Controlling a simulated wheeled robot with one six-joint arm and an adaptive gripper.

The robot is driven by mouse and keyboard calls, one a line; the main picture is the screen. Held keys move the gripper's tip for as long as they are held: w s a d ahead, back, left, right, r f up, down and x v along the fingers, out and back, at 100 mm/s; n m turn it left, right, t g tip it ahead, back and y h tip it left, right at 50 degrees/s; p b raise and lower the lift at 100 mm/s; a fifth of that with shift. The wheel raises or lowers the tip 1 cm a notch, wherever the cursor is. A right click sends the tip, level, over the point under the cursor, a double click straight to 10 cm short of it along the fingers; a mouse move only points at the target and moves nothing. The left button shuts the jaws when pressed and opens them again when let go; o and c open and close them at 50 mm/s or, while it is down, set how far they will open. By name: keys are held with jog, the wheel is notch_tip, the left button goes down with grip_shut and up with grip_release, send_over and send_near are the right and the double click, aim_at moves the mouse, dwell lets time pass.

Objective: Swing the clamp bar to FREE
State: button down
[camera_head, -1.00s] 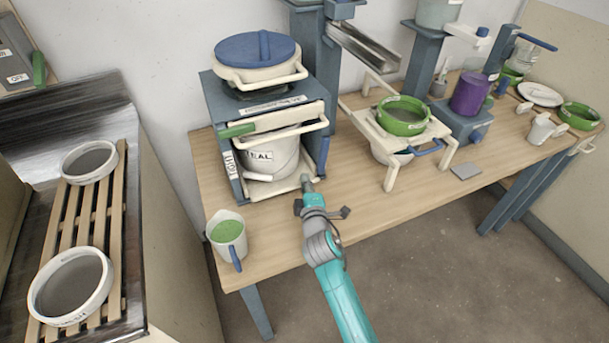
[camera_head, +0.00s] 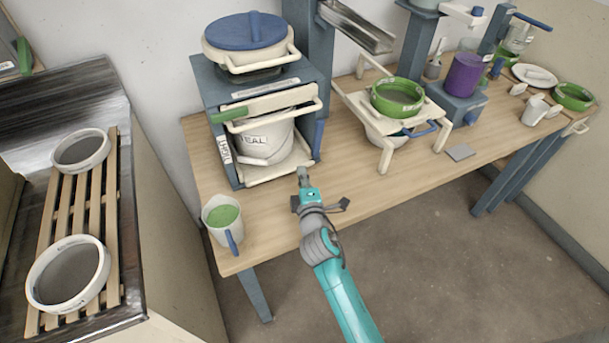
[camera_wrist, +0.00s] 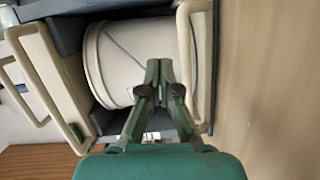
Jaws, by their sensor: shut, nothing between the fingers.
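A blue-grey press frame (camera_head: 222,125) stands on the bench, with a white bucket (camera_head: 270,138) marked "TEAL" inside it. A cream bar with a green grip (camera_head: 229,114) crosses the frame's front above the bucket; I take it for the clamp bar, but cannot be sure. A label reading something like "TIGHT" (camera_head: 225,149) is on the frame's left post. No FREE mark is readable. My gripper (camera_head: 303,175) is shut and empty, in front of the frame's lower right corner. In the wrist view, its closed fingertips (camera_wrist: 159,70) point toward the white bucket (camera_wrist: 115,62).
A jug of green glaze (camera_head: 222,218) stands at the bench's front left. To the right are a cream stand with a green bowl (camera_head: 398,98) and a purple container (camera_head: 463,75). The bench front between jug and stand is mostly clear.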

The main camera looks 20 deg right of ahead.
aim_at(315, 149)
jog(key=x, duration=0.7)
jog(key=shift+w+d, duration=0.1)
jog(key=shift+w, duration=0.25)
jog(key=shift+s+d+f, duration=0.1)
jog(key=shift+d, duration=0.5)
jog(key=shift+s+d+f, duration=0.1)
jog(key=shift+d, duration=1.2)
jog(key=shift+d, duration=0.1)
jog(key=shift+d+f+n, duration=0.2)
jog(key=shift+d+n, duration=0.1)
jog(key=shift+d+f+n, duration=0.1)
jog(key=shift+d+n, duration=0.4)
jog(key=shift+d, duration=0.1)
jog(key=shift+s, duration=0.1)
